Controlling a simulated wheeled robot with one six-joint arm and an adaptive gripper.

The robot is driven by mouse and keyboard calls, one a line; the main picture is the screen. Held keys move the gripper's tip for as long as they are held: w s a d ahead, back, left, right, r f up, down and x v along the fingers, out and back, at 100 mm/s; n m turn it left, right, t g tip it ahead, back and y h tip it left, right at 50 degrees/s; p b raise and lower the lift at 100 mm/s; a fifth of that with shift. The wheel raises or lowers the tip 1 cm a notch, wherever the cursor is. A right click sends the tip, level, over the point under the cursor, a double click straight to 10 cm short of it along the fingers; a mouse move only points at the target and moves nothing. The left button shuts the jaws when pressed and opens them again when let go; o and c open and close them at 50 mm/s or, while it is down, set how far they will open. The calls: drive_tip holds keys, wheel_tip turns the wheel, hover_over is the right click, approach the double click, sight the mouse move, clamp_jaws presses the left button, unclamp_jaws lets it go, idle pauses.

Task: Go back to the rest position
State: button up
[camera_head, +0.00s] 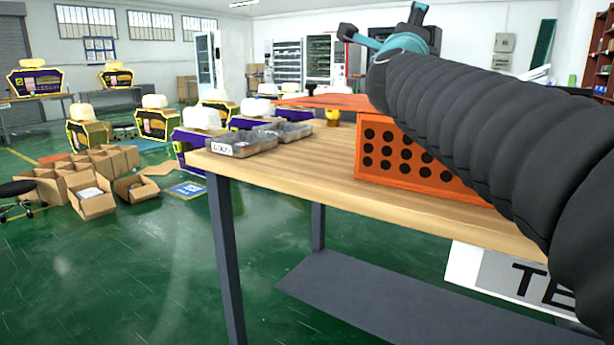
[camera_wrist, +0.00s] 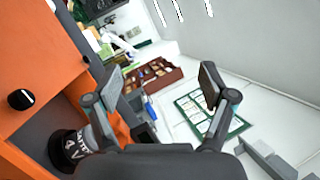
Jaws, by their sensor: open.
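In the wrist view my gripper (camera_wrist: 160,86) is open, its two dark fingers spread wide with nothing between them. Beyond the fingers are a pale wall and shelves.
An orange box with dark round holes (camera_head: 408,160) stands on the table below my arm. Grey trays (camera_head: 240,145) lie at the table's left end. Open cardboard boxes (camera_head: 92,200) stand on the green floor at left.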

drive_tip(key=s+a+f+n+g+y, duration=0.2)
drive_tip(key=s+a+f+n+y, duration=0.1)
drive_tip(key=f+n, duration=0.35)
drive_tip(key=s+a+f+n+g+y, duration=0.25)
drive_tip(key=f+n+y, duration=0.2)
drive_tip(key=f, duration=0.25)
drive_tip(key=s+a+f+n+g+y, duration=0.1)
drive_tip(key=s+a+f+n+y, duration=0.2)
drive_tip(key=f+n, duration=0.4)
drive_tip(key=s+d+f+n+g+h, duration=0.1)
drive_tip(key=s+d+f+n+g, duration=0.1)
drive_tip(key=s+f, duration=0.5)
drive_tip(key=s+d+f+n+g+h, duration=0.1)
drive_tip(key=s+d+f+n+g, duration=0.1)
drive_tip(key=s+f, duration=0.5)
drive_tip(key=s+d+f+n+g+h+p, duration=0.1)
drive_tip(key=s+f+g, duration=0.4)
drive_tip(key=f, duration=0.7)
drive_tip(key=shift+s+d+n, duration=0.7)
drive_tip(key=shift+s+n, duration=0.5)
drive_tip(key=shift+g, duration=0.25)
